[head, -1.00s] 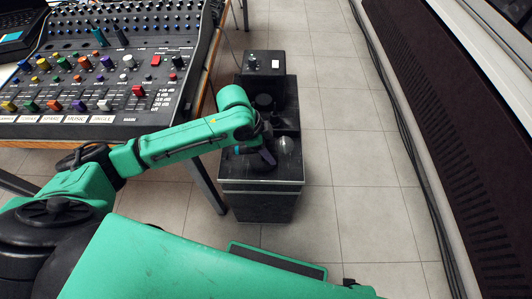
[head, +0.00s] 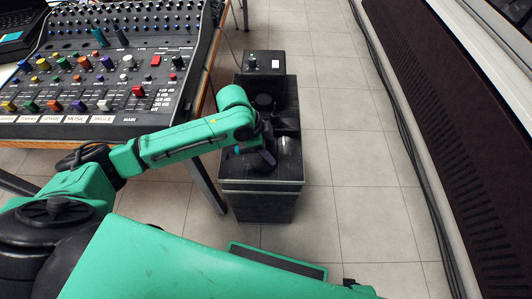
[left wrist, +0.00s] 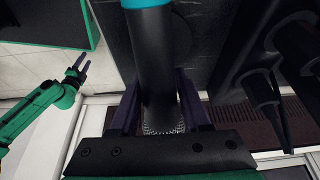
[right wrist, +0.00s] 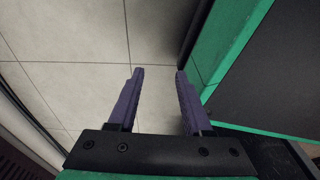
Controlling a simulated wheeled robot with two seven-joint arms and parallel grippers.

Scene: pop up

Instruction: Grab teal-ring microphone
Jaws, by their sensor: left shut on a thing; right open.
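The teal-ring microphone (left wrist: 155,65) is a dark cylinder with a teal band at the top edge of the left wrist view and a mesh end low between my fingers. My left gripper (left wrist: 158,85) is shut on its dark body, one purple finger on each side. In the head view my left gripper (head: 262,158) is over the top of a black cabinet (head: 262,186), and the microphone is hard to make out there. My right gripper (right wrist: 158,73) is open and empty above the tiled floor.
A mixing console (head: 100,75) with coloured knobs stands on a table at the left. A small black box (head: 264,62) sits at the cabinet's back. Dark holders (left wrist: 262,85) show close to the microphone in the left wrist view. Open tiled floor (head: 350,150) lies right of the cabinet.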

